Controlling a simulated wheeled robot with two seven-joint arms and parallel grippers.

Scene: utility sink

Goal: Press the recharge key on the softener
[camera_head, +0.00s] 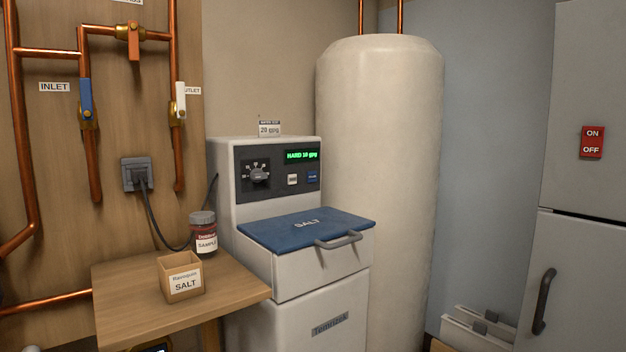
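The softener (320,308) is a white cabinet at the middle of the head view. Its dark upper panel (272,172) carries a dial (259,173), a green display (301,155) reading "HARD 10 gpg", and two small keys. One key is pale (292,179) and the other is blue (312,177). Their labels are too small to read, so I cannot tell which is the recharge key. The blue lid marked SALT (275,232) lies closed below the panel. Neither gripper is in view.
A wooden side table (130,290) at the left holds a salt box (181,277) and a sample jar (203,236). A lid handle (338,240) sticks out in front. A tall tank (385,170) stands behind right. A grey cabinet (575,270) is at far right.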

